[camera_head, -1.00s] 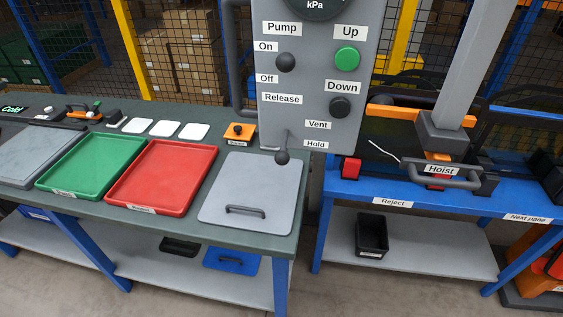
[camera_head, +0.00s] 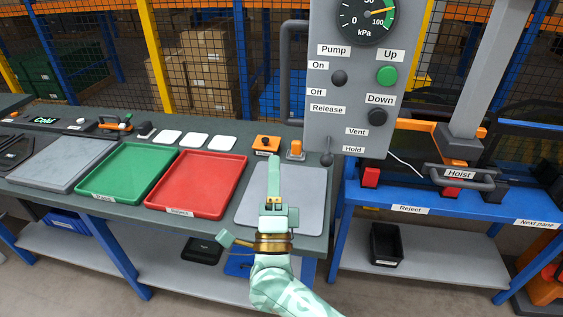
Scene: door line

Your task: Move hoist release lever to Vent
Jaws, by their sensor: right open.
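The hoist release lever (camera_head: 326,158) has a dark ball knob and hangs at the lower left of the grey control panel (camera_head: 350,85). Its knob is down beside the Hold label (camera_head: 353,149). The Vent label (camera_head: 357,131) is just above Hold, and the Release label (camera_head: 327,108) is higher on the left. My right gripper (camera_head: 273,178), pale green, is open and empty over the grey lidded plate, left of and below the lever, apart from it. One finger points up the picture; the other is hard to make out. My left gripper is out of view.
A pump knob (camera_head: 339,78), a green Up button (camera_head: 387,75) and a dark Down button (camera_head: 377,116) are on the same panel. An orange fixture (camera_head: 295,150) stands just left of the lever. Red (camera_head: 197,185) and green (camera_head: 128,172) trays lie to the left.

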